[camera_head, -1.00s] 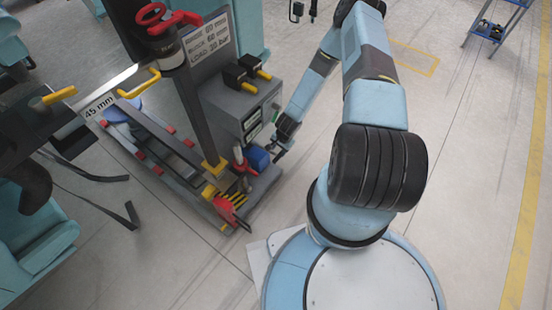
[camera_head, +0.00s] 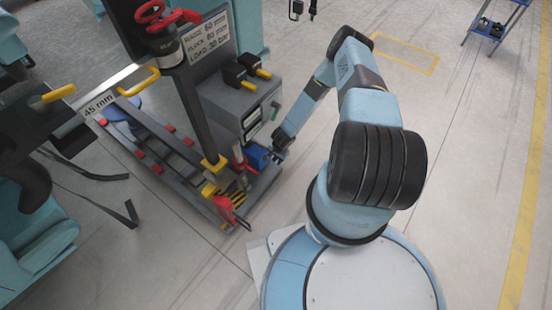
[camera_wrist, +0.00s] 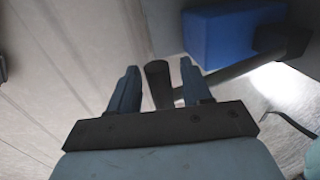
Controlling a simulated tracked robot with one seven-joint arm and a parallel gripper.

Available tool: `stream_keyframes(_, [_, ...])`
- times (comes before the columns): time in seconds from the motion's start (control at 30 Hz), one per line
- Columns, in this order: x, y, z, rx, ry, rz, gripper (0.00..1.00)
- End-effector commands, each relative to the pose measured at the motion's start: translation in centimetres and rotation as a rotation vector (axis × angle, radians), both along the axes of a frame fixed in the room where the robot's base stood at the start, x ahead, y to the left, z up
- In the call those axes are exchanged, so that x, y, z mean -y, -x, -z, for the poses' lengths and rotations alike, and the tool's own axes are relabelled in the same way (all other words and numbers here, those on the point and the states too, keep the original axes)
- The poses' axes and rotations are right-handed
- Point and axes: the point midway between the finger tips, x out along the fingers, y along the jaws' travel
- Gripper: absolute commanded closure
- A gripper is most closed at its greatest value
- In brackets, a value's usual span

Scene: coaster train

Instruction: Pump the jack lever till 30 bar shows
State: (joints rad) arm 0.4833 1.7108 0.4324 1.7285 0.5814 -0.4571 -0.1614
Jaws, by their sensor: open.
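The jack cart carries a small blue block (camera_head: 258,156) low on its right side. My gripper (camera_head: 274,154) is beside that block at the cart's right edge. In the wrist view my gripper (camera_wrist: 158,70) is open, with one finger on each side of the dark end of a rod (camera_wrist: 158,82). That rod looks like the jack lever, but I cannot tell for certain. The blue block (camera_wrist: 225,38) is just right of the right finger, with a dark bar running past it. Small pale dials (camera_head: 252,122) on the grey box are too small to read.
Black blocks with yellow handles (camera_head: 250,75) sit on the grey box. A red handle (camera_head: 228,212) stands at the cart's front.

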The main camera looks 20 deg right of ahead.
Motion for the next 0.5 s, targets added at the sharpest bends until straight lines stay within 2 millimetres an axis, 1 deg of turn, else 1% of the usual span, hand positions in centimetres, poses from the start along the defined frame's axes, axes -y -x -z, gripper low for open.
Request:
stream_keyframes(0.27, [-0.04, 0.01, 0.07, 0.0, 0.0, -0.001, 0.52])
stream_keyframes(0.5, [-0.06, 0.02, 0.06, 0.0, 0.0, -0.001, 0.75])
